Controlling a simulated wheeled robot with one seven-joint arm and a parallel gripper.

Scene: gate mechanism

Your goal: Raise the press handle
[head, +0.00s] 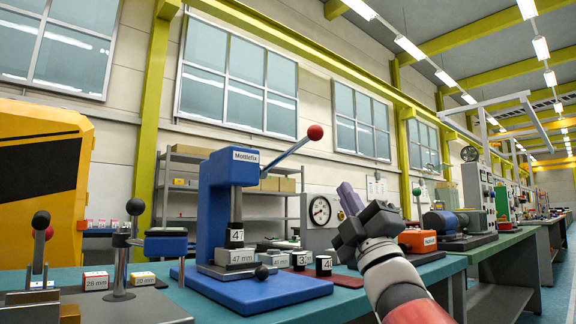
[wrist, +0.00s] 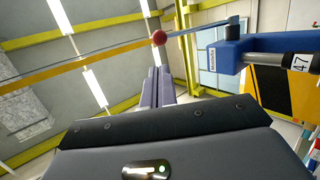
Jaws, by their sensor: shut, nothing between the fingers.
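The blue press (head: 226,190), labelled Mottlefix, stands on a blue base plate on the bench. Its grey handle (head: 288,153) slants up to the right from the press head and ends in a red ball (head: 315,132). In the wrist view the red ball (wrist: 159,37) shows just past my fingertips, with the press head (wrist: 232,52) to the right. My gripper (head: 346,188) is right of the press and below the ball in the head view. Its purple fingers (wrist: 157,72) are together and empty, with a visible gap to the ball in the head view.
A black piece marked 47 (head: 235,236) sits over a grey 47 mm block (head: 236,256) in the press. Small labelled blocks (head: 324,266) lie right of it. A post with a black ball (head: 135,207) stands left. A dial gauge (head: 321,211) is behind. Space above the ball looks clear.

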